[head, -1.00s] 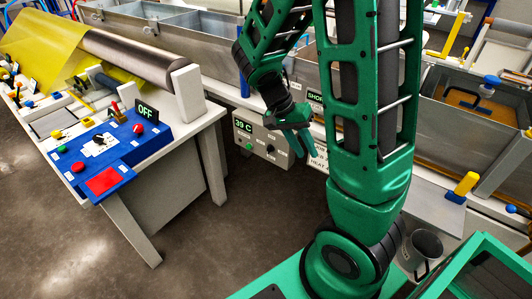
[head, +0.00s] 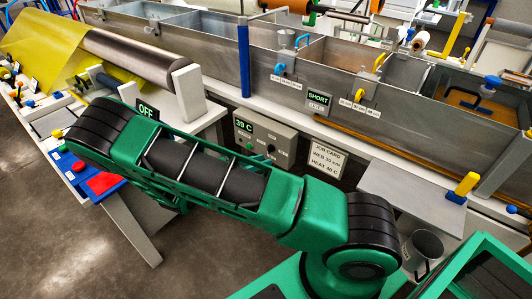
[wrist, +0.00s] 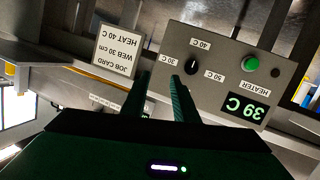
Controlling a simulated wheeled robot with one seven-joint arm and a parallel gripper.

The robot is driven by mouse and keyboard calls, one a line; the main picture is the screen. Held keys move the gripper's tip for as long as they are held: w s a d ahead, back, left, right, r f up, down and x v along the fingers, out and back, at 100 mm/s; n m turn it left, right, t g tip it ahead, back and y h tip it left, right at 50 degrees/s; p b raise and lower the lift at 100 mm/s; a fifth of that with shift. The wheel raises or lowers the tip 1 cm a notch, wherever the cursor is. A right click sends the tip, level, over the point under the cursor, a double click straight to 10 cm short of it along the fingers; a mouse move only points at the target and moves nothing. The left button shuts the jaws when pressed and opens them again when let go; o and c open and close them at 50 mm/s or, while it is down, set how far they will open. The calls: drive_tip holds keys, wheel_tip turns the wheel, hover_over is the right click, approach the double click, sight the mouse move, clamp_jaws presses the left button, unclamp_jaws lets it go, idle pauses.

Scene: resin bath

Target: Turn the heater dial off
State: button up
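The grey heater panel (head: 284,136) is on the front of the long bath, and its display reads 39 C. In the wrist view the panel (wrist: 222,30) appears upside down, with the black dial (wrist: 191,66) among small temperature labels and a green button (wrist: 250,63) beside it. I cannot tell exactly where the dial points. My gripper (wrist: 160,85) has its two fingers apart with nothing between them. One fingertip overlaps the view just below the dial; contact is not clear. In the head view my arm hides most of the gripper.
A white job card (head: 327,158) reading HEAT 40 C is beside the panel. A table with a blue control box (head: 65,165) and an OFF sign (head: 147,110) stands at left. A metal shelf (head: 405,190) juts out at right.

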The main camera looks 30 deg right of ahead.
sight(270, 149)
drive_tip(key=w+a+f+n+t+h, duration=0.1)
drive_tip(key=w+a+f+t+h, duration=0.15)
drive_tip(key=a+f+t, duration=0.2)
drive_tip(key=w+x, duration=0.1)
drive_tip(key=x, duration=1)
drive_tip(key=shift+t+y, duration=0.35)
drive_tip(key=shift+y, duration=0.1)
